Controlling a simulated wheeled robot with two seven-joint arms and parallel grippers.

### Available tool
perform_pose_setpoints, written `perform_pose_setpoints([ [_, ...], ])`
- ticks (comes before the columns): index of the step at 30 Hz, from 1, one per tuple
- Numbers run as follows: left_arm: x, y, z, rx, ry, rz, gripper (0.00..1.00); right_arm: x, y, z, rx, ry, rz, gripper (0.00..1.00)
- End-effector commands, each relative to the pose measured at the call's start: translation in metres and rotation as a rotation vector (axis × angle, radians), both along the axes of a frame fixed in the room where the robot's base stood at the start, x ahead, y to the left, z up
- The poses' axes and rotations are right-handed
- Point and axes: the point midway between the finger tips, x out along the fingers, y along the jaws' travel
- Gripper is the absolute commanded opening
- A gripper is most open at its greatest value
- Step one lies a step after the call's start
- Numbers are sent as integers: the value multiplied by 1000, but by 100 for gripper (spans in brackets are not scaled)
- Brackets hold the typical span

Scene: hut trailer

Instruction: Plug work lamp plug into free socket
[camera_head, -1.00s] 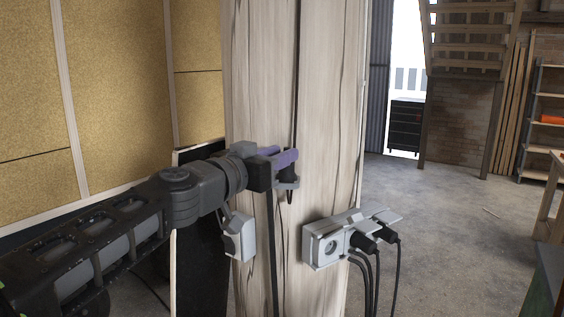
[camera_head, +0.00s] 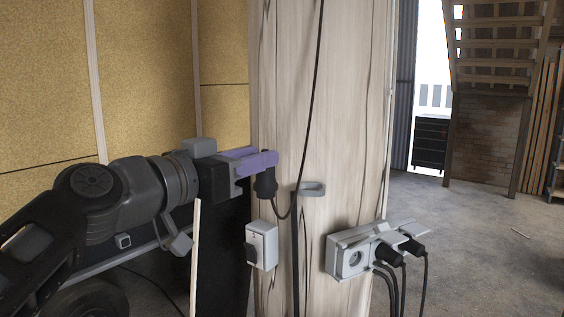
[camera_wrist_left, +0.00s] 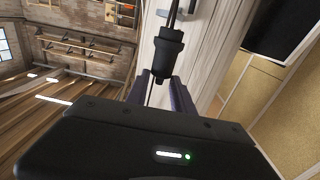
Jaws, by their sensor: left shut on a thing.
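My left gripper (camera_head: 262,162), with purple fingers, is shut on the black work lamp plug (camera_head: 266,185), in front of the wooden post. The plug hangs below the fingers, and its cord loops below it and runs up along the post. In the left wrist view the plug (camera_wrist_left: 169,52) shows at the gripper's fingers (camera_wrist_left: 162,88). A grey socket strip (camera_head: 338,262) is on the post, lower and to the right of the gripper. Its left socket (camera_head: 354,259) is free; two black plugs (camera_head: 389,256) (camera_head: 411,245) sit in the others. My right gripper is not in view.
An empty grey holder (camera_head: 312,189) sticks out from the post (camera_head: 335,120) just right of the plug. A small grey box (camera_head: 262,246) is on the post below the gripper. Cables hang below the strip. Open floor (camera_head: 460,230) lies to the right.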

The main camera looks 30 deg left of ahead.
Motion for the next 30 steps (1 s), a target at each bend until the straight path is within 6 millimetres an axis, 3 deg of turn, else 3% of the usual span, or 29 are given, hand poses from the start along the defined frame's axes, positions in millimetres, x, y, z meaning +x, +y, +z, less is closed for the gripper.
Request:
perform_pose_setpoints([
  [3, -22, 4, -1, 0, -4, 2, 0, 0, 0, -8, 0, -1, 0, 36],
  [9, -39, 7, 0, 1, -2, 0, 0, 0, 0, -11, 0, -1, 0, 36],
  [30, -41, 7, 1, 1, -1, 0, 0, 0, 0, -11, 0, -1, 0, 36],
])
